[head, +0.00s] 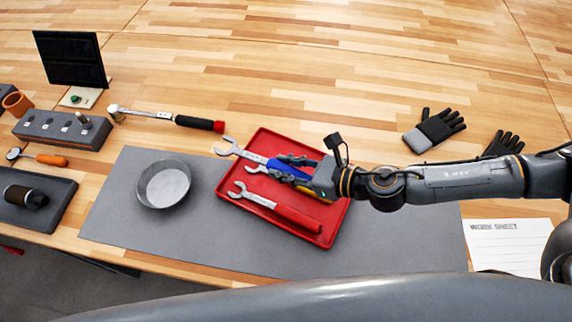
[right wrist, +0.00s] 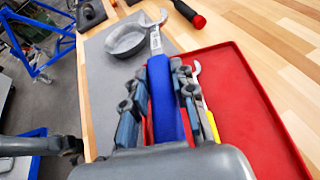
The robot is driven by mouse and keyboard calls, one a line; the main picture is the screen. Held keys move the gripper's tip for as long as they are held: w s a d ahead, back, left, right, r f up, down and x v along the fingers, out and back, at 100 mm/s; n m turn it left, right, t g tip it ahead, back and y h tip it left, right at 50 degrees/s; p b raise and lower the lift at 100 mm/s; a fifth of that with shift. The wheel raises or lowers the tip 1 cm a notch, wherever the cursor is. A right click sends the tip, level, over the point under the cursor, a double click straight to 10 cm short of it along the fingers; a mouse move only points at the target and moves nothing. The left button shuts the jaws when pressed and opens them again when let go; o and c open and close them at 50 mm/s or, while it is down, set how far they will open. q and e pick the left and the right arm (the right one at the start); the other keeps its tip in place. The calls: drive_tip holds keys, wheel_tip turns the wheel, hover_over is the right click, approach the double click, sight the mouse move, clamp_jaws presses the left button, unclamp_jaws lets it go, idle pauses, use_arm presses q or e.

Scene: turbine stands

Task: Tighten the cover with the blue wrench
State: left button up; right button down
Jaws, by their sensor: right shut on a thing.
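My right gripper (head: 286,169) is shut on the blue wrench (head: 250,156), gripping its blue handle. In the right wrist view the blue wrench (right wrist: 163,100) runs straight out between the fingers, its open metal end toward a shallow round grey dish (right wrist: 129,39). That dish, which may be the cover, sits on the grey mat (head: 163,184), apart from the wrench. The wrench lies over the red tray (head: 262,138) and its open end reaches past the tray's edge. I cannot tell its height above the tray.
A red-handled wrench (head: 280,206) lies in the tray, and another wrench, partly hidden, lies under the gripper. Gloves (head: 434,129) and a work sheet (head: 508,246) are at right. The mat (head: 118,220) left of the dish is clear.

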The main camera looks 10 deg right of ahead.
drive_tip(key=c, duration=1.8)
unclamp_jaws()
clamp_jaws()
